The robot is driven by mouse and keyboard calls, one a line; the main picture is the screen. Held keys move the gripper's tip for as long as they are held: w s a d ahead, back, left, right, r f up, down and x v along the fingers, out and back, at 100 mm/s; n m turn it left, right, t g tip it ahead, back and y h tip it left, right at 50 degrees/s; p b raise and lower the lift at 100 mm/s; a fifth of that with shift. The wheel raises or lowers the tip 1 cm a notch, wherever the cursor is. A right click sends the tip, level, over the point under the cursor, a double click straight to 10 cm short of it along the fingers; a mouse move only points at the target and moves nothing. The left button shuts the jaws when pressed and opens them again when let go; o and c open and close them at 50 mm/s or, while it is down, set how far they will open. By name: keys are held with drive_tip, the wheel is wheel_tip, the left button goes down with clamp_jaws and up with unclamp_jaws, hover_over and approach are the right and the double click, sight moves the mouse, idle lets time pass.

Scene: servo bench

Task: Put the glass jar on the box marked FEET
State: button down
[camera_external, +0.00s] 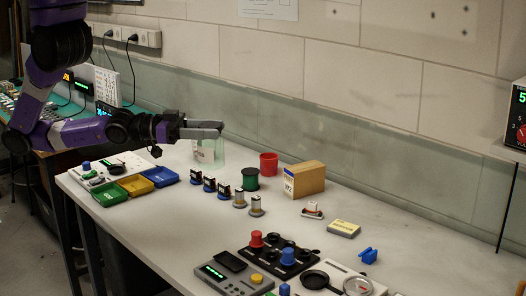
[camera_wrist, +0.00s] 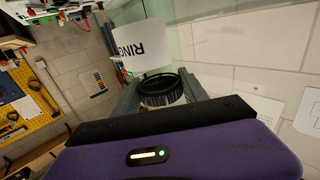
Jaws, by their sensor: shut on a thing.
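My gripper (camera_external: 212,129) is stretched out over the left part of the bench and is shut on the glass jar (camera_external: 211,153). The jar is clear with a pale label and hangs just below the fingers; whether its base touches the bench I cannot tell. In the wrist view the jar (camera_wrist: 142,46) shows its white label, lettered "RING", and a dark ribbed lid between the fingers (camera_wrist: 163,92). A small flat cream box (camera_external: 343,228) and a larger brown cardboard box (camera_external: 308,180) stand to the right. I cannot read FEET on either.
A green spool (camera_external: 250,179), a red cup (camera_external: 268,164) and a row of small parts stand right of the jar. Coloured trays (camera_external: 160,176) lie to the left. Control boxes (camera_external: 235,277) fill the front.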

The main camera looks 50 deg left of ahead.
drive_tip(key=shift+a, duration=0.1)
drive_tip(key=w+a+r+n+t+y+b, duration=0.1)
drive_tip(key=w+r+n+t+y+b, duration=0.2)
drive_tip(key=w, duration=0.9)
drive_tip(key=w+r+n+t+y+b, duration=0.1)
drive_tip(key=w+r+n+y+b, duration=0.15)
drive_tip(key=w+r, duration=0.6)
drive_tip(key=w+a+r+n+t+y+b, duration=0.15)
drive_tip(key=w+y, duration=0.25)
drive_tip(key=w, duration=1)
wheel_tip(320, 180, down, 24)
drive_tip(key=w+d+p, duration=0.1)
drive_tip(key=d, duration=0.1)
drive_tip(key=shift+w+d+r+h, duration=0.15)
drive_tip(key=shift+w+d+h, duration=0.1)
drive_tip(key=shift+d+h, duration=0.1)
drive_tip(key=shift+f, duration=0.2)
drive_tip(key=c, duration=0.6)
unclamp_jaws()
